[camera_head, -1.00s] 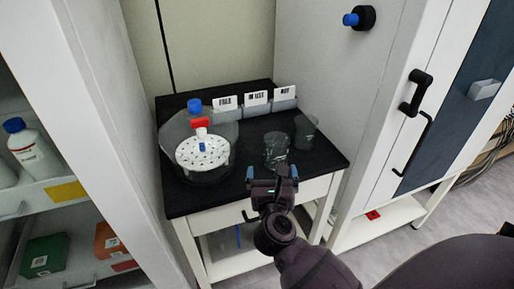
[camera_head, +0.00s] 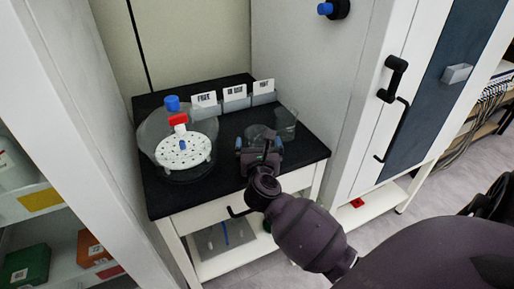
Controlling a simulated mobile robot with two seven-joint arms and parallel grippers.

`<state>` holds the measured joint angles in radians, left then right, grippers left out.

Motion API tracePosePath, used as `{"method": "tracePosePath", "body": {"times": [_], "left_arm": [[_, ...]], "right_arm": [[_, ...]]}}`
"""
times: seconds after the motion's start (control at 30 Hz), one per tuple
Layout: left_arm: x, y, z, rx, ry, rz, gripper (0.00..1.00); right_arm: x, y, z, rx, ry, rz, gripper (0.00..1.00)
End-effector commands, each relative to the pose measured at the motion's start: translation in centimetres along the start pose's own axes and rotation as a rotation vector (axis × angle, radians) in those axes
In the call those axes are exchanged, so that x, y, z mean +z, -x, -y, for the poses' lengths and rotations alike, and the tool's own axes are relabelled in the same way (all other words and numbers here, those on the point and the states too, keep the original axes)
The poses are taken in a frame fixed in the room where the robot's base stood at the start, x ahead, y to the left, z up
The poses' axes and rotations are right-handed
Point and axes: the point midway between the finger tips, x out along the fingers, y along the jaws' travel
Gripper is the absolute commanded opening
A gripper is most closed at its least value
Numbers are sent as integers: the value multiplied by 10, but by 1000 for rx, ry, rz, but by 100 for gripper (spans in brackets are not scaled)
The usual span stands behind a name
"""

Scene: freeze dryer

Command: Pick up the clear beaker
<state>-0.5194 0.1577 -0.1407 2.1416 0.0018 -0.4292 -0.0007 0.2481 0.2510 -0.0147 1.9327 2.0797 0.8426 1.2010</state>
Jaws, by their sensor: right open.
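Two clear beakers stand on the black top of a small table (camera_head: 180,204). The nearer beaker (camera_head: 256,131) is partly hidden behind my right gripper. The other beaker (camera_head: 286,120) stands just behind it to the right. My right gripper (camera_head: 258,144) is open, its blue-tipped fingers apart, at the near side of the nearer beaker. I cannot tell whether the fingers reach around the glass or touch it. My left gripper is not in view.
A glass desiccator (camera_head: 150,140) with a white perforated plate (camera_head: 183,151) and blue knob stands left on the table. Small grey bins with labels (camera_head: 235,93) line the back. A tall white cabinet (camera_head: 300,60) stands close on the right, shelves (camera_head: 20,208) on the left.

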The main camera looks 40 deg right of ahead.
Motion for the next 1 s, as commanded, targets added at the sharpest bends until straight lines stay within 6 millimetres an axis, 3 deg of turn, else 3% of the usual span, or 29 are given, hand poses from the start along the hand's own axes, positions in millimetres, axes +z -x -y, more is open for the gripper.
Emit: {"method": "tracePosePath", "body": {"times": [0.13,0.4,0.77,1.0], "left_arm": [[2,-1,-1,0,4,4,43],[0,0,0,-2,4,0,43],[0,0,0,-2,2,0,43],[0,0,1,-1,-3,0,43]], "right_arm": [[-1,-14,0,0,1,0,99],[0,-16,0,-1,-1,0,99],[0,-16,0,0,0,0,45],[1,-16,0,0,-1,0,44]]}}
